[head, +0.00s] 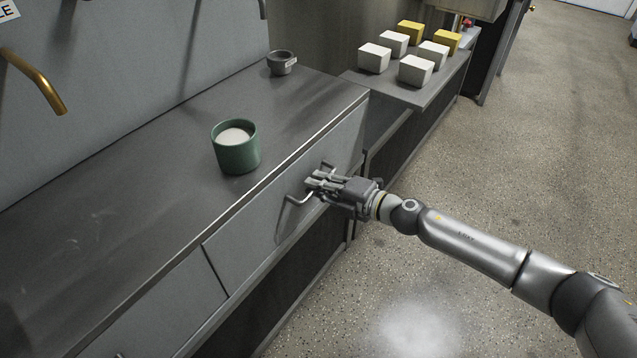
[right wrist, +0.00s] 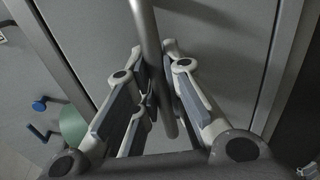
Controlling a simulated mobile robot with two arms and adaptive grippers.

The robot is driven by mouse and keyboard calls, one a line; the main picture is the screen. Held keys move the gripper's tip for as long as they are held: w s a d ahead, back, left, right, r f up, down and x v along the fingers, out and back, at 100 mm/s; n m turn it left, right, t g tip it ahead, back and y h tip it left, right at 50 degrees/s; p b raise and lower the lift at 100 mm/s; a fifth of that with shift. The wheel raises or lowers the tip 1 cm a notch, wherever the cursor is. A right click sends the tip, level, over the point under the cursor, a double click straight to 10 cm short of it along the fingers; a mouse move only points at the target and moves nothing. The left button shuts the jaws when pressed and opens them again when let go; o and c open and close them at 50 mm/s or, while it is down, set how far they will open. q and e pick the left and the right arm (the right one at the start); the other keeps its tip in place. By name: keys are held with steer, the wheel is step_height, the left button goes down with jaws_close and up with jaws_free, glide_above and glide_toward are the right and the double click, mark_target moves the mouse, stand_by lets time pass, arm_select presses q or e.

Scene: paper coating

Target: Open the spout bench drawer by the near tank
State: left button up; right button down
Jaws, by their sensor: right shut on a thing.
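The spout bench drawer (head: 285,208) is a grey front panel under the bench top, and it looks flush with the bench front. Its bar handle (head: 297,201) stands out from the panel. My right gripper (head: 318,184) is at the handle and shut on it. In the right wrist view the handle (right wrist: 149,40) runs between the two fingers of the gripper (right wrist: 158,95), with the drawer front (right wrist: 225,50) behind it. The part of the handle inside the fingers is hidden in the head view. My left gripper is not in view.
A green cup (head: 238,155) with white contents stands on the bench top (head: 150,165), near its front edge. A small grey pot (head: 281,63) stands farther back. A brass spout (head: 38,82) hangs at left. White and yellow blocks (head: 415,70) sit on a side shelf. The floor in front is clear.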

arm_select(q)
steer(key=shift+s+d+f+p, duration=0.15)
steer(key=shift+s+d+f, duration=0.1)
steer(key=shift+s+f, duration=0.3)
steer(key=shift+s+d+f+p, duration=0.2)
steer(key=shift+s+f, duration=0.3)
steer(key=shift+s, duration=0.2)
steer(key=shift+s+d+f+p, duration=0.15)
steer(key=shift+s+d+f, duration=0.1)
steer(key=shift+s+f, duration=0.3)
arm_select(e)
steer(key=f+v, duration=0.2)
steer(key=v, duration=0.8)
steer(key=f+v, duration=0.2)
steer(key=v, duration=0.8)
steer(key=shift+s+d, duration=0.4)
steer(key=shift+d, duration=0.1)
steer(key=shift+f, duration=0.15)
steer(key=c, duration=1.5)
jaws_free()
steer(key=v, duration=1.2)
